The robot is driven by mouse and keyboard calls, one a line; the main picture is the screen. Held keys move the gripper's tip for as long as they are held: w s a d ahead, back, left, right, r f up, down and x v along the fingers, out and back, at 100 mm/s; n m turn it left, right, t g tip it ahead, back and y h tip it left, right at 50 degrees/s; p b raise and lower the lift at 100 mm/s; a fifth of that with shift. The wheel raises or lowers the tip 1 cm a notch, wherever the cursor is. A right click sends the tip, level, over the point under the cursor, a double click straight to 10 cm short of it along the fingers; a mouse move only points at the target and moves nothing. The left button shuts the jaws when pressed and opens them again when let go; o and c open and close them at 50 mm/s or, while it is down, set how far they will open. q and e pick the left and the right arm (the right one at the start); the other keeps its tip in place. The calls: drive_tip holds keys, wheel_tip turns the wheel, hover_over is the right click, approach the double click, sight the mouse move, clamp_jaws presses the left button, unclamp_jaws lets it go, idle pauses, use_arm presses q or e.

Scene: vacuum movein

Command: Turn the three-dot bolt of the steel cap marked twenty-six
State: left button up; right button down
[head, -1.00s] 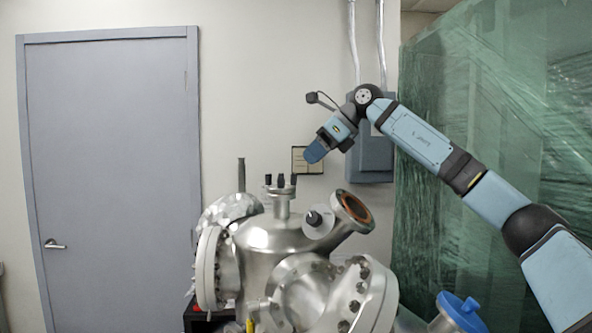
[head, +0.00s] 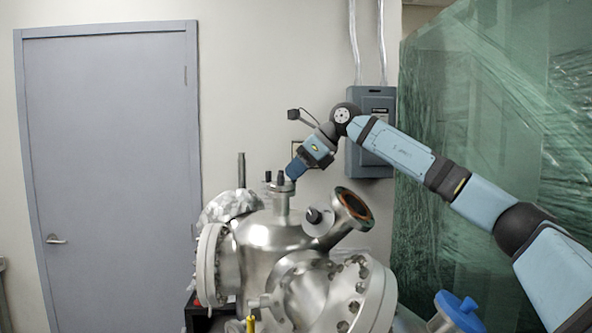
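A steel vacuum chamber (head: 266,236) with several flanged ports stands at the lower middle of the head view. On its top port sits a small steel cap (head: 281,189) with dark upright bolts (head: 268,177). The dots on the bolts and the number on the cap are too small to read. My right gripper (head: 291,174) points down and left, its blue tip at the right-hand side of the cap's bolts. I cannot tell whether it touches a bolt, and its fingers are too small to tell open or shut. My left gripper is not in view.
An angled port with a copper-coloured ring (head: 354,207) rises right of the cap, below my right arm. A dark knob (head: 313,215) sits between them. A blue-capped part (head: 460,311) is at lower right. Green wrapped material (head: 490,150) stands behind my arm.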

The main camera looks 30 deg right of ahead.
drive_tip(key=shift+f+m+h+b, duration=0.1)
drive_tip(key=shift+m+h+b, duration=0.3)
drive_tip(key=shift+m, duration=0.1)
drive_tip(key=shift+a+m+t+h+b, duration=0.1)
drive_tip(key=shift+m+t+h+b, duration=0.45)
drive_tip(key=shift+m, duration=0.35)
drive_tip(key=c, duration=1.4)
unclamp_jaws()
drive_tip(key=shift+r, duration=0.2)
drive_tip(key=b+v, duration=0.1)
drive_tip(key=v, duration=1.2)
drive_tip(key=shift+s+r+b, duration=0.2)
drive_tip(key=shift+s+b, duration=0.15)
drive_tip(key=shift+b, duration=0.05)
